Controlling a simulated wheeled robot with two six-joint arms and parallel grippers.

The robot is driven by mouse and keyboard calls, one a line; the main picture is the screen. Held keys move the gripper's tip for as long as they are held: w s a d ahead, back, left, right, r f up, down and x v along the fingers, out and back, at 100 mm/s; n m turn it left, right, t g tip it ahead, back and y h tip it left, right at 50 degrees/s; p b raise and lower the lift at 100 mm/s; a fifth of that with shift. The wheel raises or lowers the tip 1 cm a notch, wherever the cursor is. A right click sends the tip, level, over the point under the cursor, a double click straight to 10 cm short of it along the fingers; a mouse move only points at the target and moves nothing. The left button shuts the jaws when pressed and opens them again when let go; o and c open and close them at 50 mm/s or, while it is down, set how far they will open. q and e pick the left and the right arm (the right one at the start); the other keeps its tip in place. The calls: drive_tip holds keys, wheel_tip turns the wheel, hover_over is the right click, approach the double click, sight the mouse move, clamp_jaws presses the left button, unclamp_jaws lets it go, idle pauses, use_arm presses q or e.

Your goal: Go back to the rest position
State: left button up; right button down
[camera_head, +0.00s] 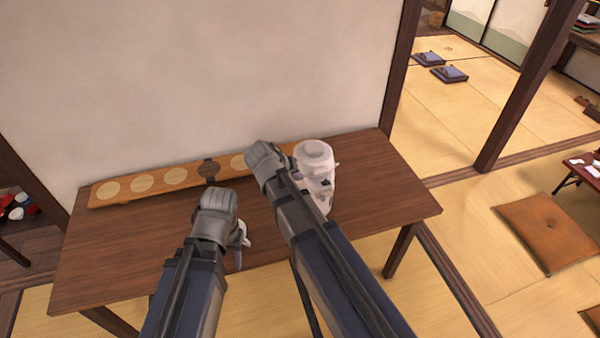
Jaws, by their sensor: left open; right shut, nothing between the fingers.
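My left gripper (242,234) is at the end of the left arm, low over the front part of the dark wooden table (385,185). Its grey wrist hides most of it, and its jaws are open.
A long wooden board (148,185) with several pale round spots and a dark one lies along the table's back, by the wall. The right arm hides part of it. The table's right end is clear. A brown cushion (547,232) lies on the tatami at right.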

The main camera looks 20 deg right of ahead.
use_arm(q)
drive_tip(key=shift+r, duration=0.15)
use_arm(e)
drive_tip(key=shift+r, duration=0.15)
use_arm(q)
wheel_tip(320, 180, down, 7)
drive_tip(key=b, duration=0.7)
use_arm(e)
drive_tip(key=s+a+f+n+g+y, duration=0.2)
drive_tip(key=s+a+f, duration=0.3)
drive_tip(key=s, duration=0.5)
drive_tip(key=s+a+f+n+g+y, duration=0.2)
drive_tip(key=s+a+f, duration=0.4)
drive_tip(key=s, duration=0.4)
drive_tip(key=shift+f+n+g+y, duration=0.3)
drive_tip(key=shift+n+y, duration=0.1)
drive_tip(key=shift+n, duration=0.3)
use_arm(q)
drive_tip(key=shift+o, duration=0.2)
use_arm(e)
drive_tip(key=shift+a, duration=0.1)
